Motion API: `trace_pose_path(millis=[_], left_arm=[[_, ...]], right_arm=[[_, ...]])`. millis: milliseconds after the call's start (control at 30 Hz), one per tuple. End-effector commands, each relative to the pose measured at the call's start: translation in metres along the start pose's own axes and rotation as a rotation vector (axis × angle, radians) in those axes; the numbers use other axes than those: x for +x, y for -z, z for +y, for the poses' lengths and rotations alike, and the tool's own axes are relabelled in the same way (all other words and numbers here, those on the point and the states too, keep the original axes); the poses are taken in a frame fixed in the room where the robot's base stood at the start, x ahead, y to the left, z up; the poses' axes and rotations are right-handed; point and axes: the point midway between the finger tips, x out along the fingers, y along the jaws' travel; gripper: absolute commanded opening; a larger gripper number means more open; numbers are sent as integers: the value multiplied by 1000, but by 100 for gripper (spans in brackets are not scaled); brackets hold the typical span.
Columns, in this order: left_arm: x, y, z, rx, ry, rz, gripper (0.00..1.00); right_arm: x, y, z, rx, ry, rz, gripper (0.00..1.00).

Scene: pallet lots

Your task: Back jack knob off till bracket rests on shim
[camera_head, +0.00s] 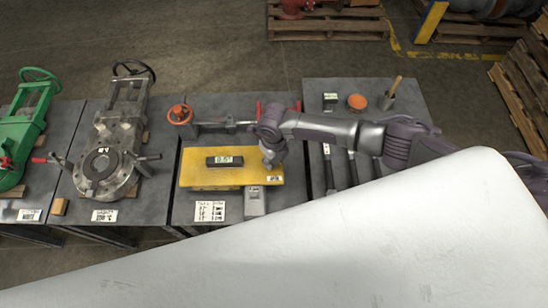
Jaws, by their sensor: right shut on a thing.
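The yellow bracket (205,180) lies on the grey bench in the middle, with a small black digital gauge (225,161) on top reading about 0.5. My right gripper (269,158) points down at the right end of the bracket. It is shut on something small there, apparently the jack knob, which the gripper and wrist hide. A white label (274,178) sits just in front of it. A grey block (255,203) stands at the bracket's front edge. I cannot make out the shim or any gap under the bracket. My left gripper is not in view.
A clamp with an orange handwheel (180,114) stands behind the bracket. A note card (210,211) lies in front. Gate valves (105,165) fill the benches to the left. The right bench holds tools, an orange round item (357,102) and a cup (386,102).

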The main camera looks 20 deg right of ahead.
Motion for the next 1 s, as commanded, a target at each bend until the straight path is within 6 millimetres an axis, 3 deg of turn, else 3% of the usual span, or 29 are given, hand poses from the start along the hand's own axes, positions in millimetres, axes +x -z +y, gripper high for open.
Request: trace_pose_path(millis=[133,167,300,667,767,1000], left_arm=[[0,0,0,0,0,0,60],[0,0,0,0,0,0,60],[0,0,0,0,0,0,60],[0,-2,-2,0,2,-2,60],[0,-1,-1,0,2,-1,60],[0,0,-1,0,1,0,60]], right_arm=[[-3,-3,-1,2,2,-8,5],[-3,-3,-1,2,2,-8,44],[-2,-2,-1,2,1,-6,65],[-5,-1,0,2,0,-3,65],[-17,-2,-1,2,0,-6,65],[-68,-2,-1,1,1,-7,65]])
